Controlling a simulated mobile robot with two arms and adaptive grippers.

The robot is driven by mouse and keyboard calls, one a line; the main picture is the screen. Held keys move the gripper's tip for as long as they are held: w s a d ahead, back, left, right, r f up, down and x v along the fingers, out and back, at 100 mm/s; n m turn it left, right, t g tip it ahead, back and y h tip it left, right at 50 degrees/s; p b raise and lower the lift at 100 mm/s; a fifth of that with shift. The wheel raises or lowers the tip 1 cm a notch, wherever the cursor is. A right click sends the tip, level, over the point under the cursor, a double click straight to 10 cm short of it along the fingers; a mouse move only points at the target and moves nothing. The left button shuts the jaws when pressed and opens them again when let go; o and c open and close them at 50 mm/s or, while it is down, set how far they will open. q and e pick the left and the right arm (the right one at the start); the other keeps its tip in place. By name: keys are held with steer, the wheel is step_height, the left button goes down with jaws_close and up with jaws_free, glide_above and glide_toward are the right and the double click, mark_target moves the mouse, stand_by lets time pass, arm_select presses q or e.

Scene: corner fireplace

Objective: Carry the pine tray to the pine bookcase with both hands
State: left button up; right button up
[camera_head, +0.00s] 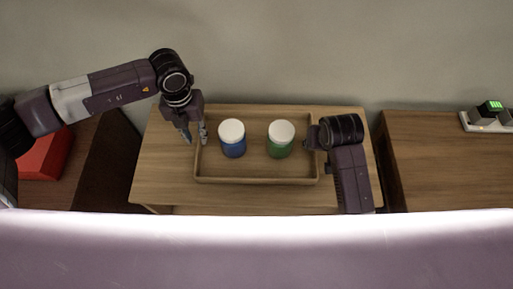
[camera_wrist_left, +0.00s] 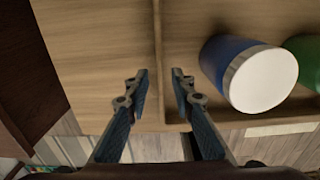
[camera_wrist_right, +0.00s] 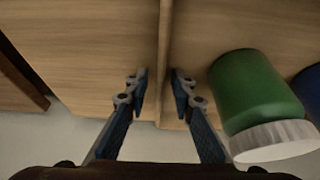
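The pine tray (camera_head: 257,180) is a shallow rectangular wooden tray lying on a wooden table. A blue jar (camera_head: 233,147) and a green jar (camera_head: 279,148), both with white lids, stand in it. My left gripper (camera_head: 195,134) is open at the tray's left wall; in the left wrist view its fingers (camera_wrist_left: 161,76) are on either side of that wall (camera_wrist_left: 158,40), with gaps. My right gripper is at the tray's right end, its fingers mostly hidden in the head view. In the right wrist view its fingers (camera_wrist_right: 158,76) stand open on either side of the wall (camera_wrist_right: 165,40).
The table (camera_head: 160,165) has bare wood on both sides of the tray. Another wooden surface (camera_head: 430,155) stands at the right, with a device with a green display (camera_head: 493,106) on it. A red object (camera_head: 45,157) is at the left. I cannot identify the bookcase.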

steer(key=shift+r, duration=0.2)
steer(key=v, duration=1)
steer(key=shift+s+a+r, duration=0.1)
steer(key=shift+s, duration=0.05)
arm_select(q)
step_height(320, 180, up, 7)
arm_select(e)
steer(key=shift+s+r, duration=0.35)
steer(key=shift+r, duration=0.25)
